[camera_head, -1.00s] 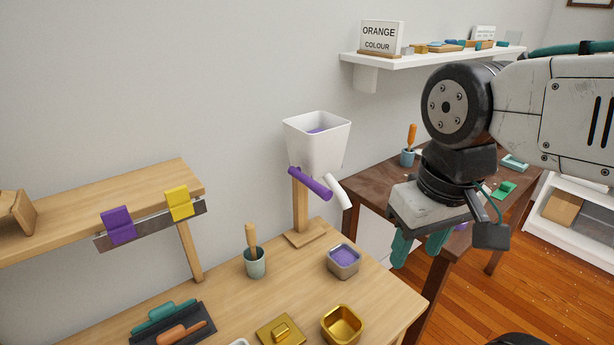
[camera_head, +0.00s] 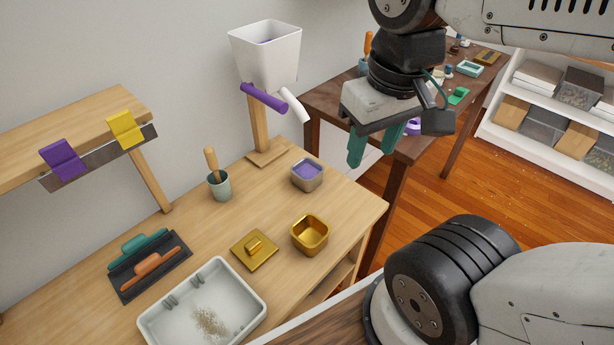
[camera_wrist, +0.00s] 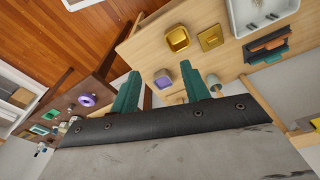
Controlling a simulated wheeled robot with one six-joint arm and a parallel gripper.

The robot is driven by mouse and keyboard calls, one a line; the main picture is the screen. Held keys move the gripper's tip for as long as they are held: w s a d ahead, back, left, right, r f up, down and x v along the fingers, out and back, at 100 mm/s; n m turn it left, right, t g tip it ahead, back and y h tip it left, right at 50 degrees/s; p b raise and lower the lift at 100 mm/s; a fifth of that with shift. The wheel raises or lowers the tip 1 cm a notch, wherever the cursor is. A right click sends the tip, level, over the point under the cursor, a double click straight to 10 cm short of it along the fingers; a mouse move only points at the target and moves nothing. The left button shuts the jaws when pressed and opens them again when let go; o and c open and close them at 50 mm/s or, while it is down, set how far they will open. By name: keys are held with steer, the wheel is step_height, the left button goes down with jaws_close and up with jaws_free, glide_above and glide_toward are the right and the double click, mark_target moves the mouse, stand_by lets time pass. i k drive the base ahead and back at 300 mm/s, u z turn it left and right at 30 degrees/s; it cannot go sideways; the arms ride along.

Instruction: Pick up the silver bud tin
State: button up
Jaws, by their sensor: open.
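A small silver-grey square tin (camera_head: 307,178) with purple contents stands open on the light wooden table, below the white hopper. It also shows in the wrist view (camera_wrist: 163,82), seen between my two fingers but farther off. My gripper (camera_head: 375,148) has teal fingers and is open and empty. In the head view it hangs to the upper right of the tin, apart from it. In the wrist view my gripper (camera_wrist: 160,74) has its fingertips spread wide.
A gold tin (camera_head: 310,236) and a gold lid (camera_head: 254,250) stand in front of the tin. A cup (camera_head: 219,186) with a wooden-handled tool is left of it. The white hopper (camera_head: 265,55) on its post stands behind. A white tray (camera_head: 150,322) is at the front.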

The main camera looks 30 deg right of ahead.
mark_target(307, 174)
steer(key=z, duration=0.05)
steer(key=k, duration=1)
steer(key=u, duration=1.3)
steer(key=i, duration=0.9)
steer(key=z, duration=0.8)
